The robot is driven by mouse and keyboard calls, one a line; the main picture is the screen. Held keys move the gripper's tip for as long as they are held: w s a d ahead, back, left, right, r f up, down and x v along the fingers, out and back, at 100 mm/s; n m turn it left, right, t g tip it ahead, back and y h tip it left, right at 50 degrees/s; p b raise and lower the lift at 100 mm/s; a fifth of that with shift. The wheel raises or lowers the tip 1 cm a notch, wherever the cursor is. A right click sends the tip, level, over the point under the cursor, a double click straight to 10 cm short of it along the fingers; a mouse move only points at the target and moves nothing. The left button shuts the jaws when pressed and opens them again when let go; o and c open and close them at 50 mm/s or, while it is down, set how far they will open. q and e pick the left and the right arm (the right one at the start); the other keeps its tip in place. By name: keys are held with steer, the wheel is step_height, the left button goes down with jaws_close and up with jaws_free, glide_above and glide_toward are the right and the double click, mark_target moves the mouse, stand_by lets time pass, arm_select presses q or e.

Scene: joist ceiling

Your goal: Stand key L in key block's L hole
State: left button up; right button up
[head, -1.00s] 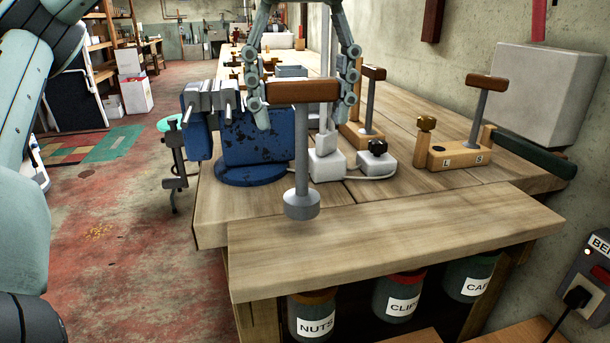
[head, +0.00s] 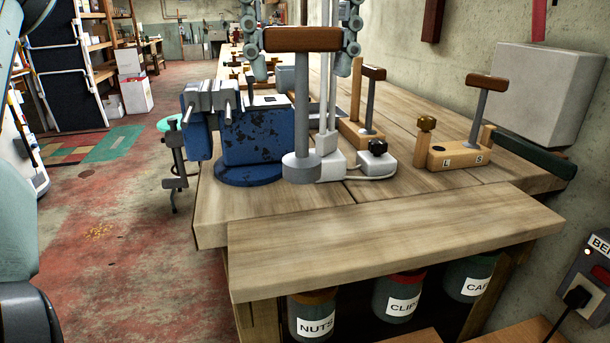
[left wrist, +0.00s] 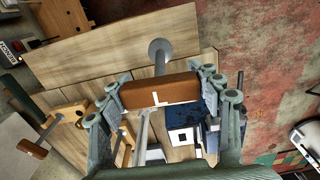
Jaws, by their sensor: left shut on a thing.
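Key L (head: 301,95) has a brown crossbar handle, a grey shaft and a wide round grey foot. It hangs upright, foot down, above the near end of the bench. My left gripper (head: 303,62) is shut on the handle from both ends. In the left wrist view the handle of key L (left wrist: 160,92) shows a white L between the fingers. The wooden key block (head: 455,157), with labels L and S, stands to the right on the bench. A brass knob is at its L end. My right gripper is out of view.
Another brown-handled key (head: 484,95) stands at the block's S side. A blue vise (head: 255,140), a white socket block (head: 377,162) and a wooden stand with a brown-handled tool (head: 369,100) are nearby. The bench's front plank (head: 400,225) is clear.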

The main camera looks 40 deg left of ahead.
arm_select(q)
steer(key=shift+r, duration=3.2)
